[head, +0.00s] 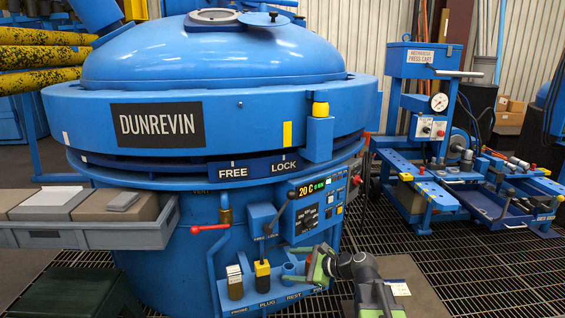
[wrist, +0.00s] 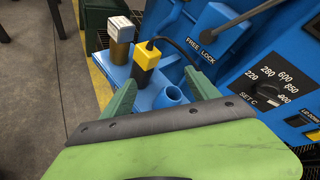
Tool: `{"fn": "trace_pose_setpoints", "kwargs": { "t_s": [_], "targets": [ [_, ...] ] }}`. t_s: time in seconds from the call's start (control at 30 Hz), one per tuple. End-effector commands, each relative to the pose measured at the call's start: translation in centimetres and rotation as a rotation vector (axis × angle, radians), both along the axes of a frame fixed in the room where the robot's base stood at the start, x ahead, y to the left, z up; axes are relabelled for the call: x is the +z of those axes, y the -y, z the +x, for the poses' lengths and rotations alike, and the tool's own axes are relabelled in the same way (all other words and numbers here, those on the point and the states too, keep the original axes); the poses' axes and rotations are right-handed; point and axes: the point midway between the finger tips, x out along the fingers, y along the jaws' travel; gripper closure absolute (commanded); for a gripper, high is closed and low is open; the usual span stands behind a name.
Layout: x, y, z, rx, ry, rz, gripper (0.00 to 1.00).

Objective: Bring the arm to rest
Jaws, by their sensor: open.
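My green gripper (head: 316,268) is in front of the blue furnace (head: 215,150), above the right part of its small blue shelf (head: 262,294). In the wrist view its two fingers (wrist: 160,98) are spread apart with nothing held between them. Beyond the fingertips, a yellow and black plug (wrist: 146,60) stands in the shelf with a black cable. A pale-topped probe (wrist: 121,38) stands beside it. An empty blue socket (wrist: 172,97) sits nearer the right finger. I cannot tell whether the gripper touches the shelf.
A control panel (head: 318,212) with a 20 C display is just above my gripper. A lever (head: 270,222) and a red-handled valve (head: 210,228) stick out nearby. A grey tray (head: 95,236) with blocks is at left. A blue press cart (head: 440,130) stands at right. Grating floor (head: 480,265) is open at right.

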Motion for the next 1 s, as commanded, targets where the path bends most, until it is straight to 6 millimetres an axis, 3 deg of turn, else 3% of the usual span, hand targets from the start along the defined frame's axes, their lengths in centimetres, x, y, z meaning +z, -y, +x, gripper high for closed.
{"fn": "trace_pose_setpoints", "kwargs": {
  "t_s": [0.07,0.17,0.27,0.4,0.5,0.6,0.63,0.87,1.0],
  "targets": [
    [-1.0,-1.4,-3.2,0.162,0.046,-0.242,0.31],
    [-4.1,-0.6,-6.8,0.400,0.105,-0.555,0.31],
    [-6.7,2.1,-9.9,0.643,0.142,-0.820,0.31],
    [-9.2,7.6,-13.5,0.979,0.152,-1.096,0.31],
    [-9.7,10.9,-15.4,1.219,0.154,-1.215,0.31],
    [-9.7,12.0,-16.4,1.421,0.222,-1.231,0.31],
    [-7.6,12.0,-16.3,1.415,0.221,-1.231,0.31],
    [-0.5,12.0,-16.2,1.406,0.220,-1.232,0.31],
    [5.0,11.9,-16.2,1.405,0.221,-1.231,0.31]
  ]
}}
